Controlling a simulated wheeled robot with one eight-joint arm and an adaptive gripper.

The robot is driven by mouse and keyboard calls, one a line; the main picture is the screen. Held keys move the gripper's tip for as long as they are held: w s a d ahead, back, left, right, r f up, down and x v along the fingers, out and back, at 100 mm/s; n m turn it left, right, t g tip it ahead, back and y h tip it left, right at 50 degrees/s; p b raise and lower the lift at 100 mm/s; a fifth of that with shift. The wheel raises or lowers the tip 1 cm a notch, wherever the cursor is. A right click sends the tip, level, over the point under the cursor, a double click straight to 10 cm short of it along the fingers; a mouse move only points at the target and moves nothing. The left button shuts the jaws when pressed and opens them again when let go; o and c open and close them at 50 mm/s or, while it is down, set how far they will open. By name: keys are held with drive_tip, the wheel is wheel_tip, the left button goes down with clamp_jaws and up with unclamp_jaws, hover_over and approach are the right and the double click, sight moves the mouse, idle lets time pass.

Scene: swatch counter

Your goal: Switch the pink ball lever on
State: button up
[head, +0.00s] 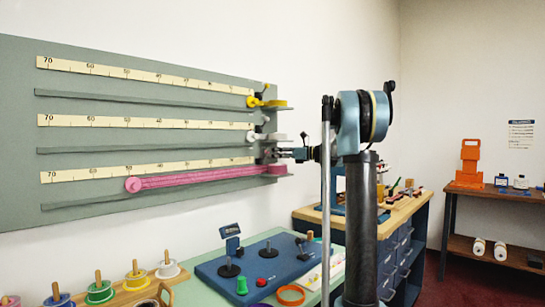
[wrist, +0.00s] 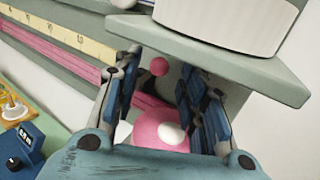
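A small pink ball (wrist: 159,66) shows in the wrist view, between and beyond my gripper's fingers. Its stem and whether the lever is on or off cannot be made out. My gripper (wrist: 160,84) is open, its two dark blue padded fingers apart with no visible contact with the ball. Nearer, a larger rounded pink part (wrist: 152,128) with a white knob (wrist: 171,133) shows low between the fingers. In the head view my gripper (head: 271,154) is at the board's right end, just above the pink band (head: 200,178); the small pink ball cannot be picked out there.
The grey board (head: 20,140) carries three scales and rails. A grey shelf (wrist: 215,48) with a white cylinder (wrist: 225,20) stands close above my gripper. A yellow part (head: 262,102) sits on the top row. Below, a blue panel (head: 210,272) and ringed pegs (head: 100,291) occupy the counter.

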drive_tip(key=shift+w+a, duration=0.15)
drive_tip(key=shift+a, duration=0.45)
clamp_jaws()
drive_tip(key=shift+s+a+r+n+h, duration=0.2)
drive_tip(key=shift+r+n+h, duration=0.15)
drive_tip(key=shift+n, duration=0.35)
